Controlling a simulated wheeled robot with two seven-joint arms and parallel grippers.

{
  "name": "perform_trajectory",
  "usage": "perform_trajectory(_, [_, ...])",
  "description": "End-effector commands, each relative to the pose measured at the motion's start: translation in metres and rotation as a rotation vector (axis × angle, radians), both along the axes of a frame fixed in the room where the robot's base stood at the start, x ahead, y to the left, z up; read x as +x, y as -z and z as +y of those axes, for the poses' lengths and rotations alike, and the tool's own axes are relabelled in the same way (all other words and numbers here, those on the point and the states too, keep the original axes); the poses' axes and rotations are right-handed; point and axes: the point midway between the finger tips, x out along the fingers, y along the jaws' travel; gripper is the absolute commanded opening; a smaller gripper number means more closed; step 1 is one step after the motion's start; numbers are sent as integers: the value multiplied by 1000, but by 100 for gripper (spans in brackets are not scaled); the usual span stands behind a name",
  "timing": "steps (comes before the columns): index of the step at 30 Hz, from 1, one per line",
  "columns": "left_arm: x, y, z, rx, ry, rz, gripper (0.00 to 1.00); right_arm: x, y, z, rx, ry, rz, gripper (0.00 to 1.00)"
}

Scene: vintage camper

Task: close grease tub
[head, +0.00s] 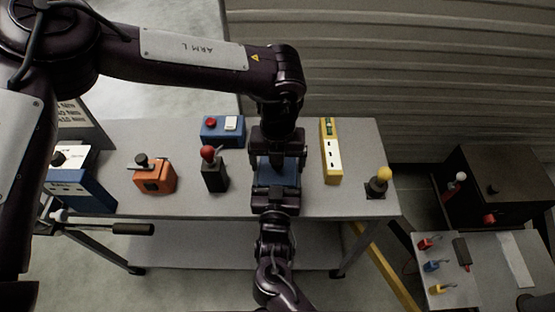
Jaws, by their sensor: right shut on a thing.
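A blue block-like thing (278,172), which looks like the grease tub, stands on the grey bench between my two grippers. Only a small blue patch of it shows, and its lid cannot be made out. My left gripper (277,152) comes down over its far side; its fingertips are hard to make out. My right gripper (275,192) reaches in from the near side and is shut on the blue tub.
The bench (115,140) also carries a blue button box (222,130), a red-knobbed lever (212,172), an orange box (155,178), a yellow strip (331,152) and a yellow-knobbed lever (378,182). A dark cabinet (505,185) stands at right.

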Motion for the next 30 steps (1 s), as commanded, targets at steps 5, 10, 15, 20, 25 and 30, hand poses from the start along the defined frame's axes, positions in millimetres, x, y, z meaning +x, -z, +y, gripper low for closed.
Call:
perform_trajectory(5, [0,0,0,0,0,0,100,0,0,0,0,0,0,36])
perform_trajectory(10, [0,-2,0,0,0,-1,100,0,0,0,0,0,0,36])
perform_trajectory(15, [1,-22,0,-1,-2,-3,100,0,0,0,0,0,0,36])
perform_trajectory(20, [1,-56,0,-1,-1,-3,100,0,0,0,0,0,0,36])
perform_trajectory(25, [1,-91,0,-2,-1,-3,100,0,0,0,0,0,0,36])
perform_trajectory(30, [1,-113,0,0,-1,-1,100,0,0,0,0,0,0,36])
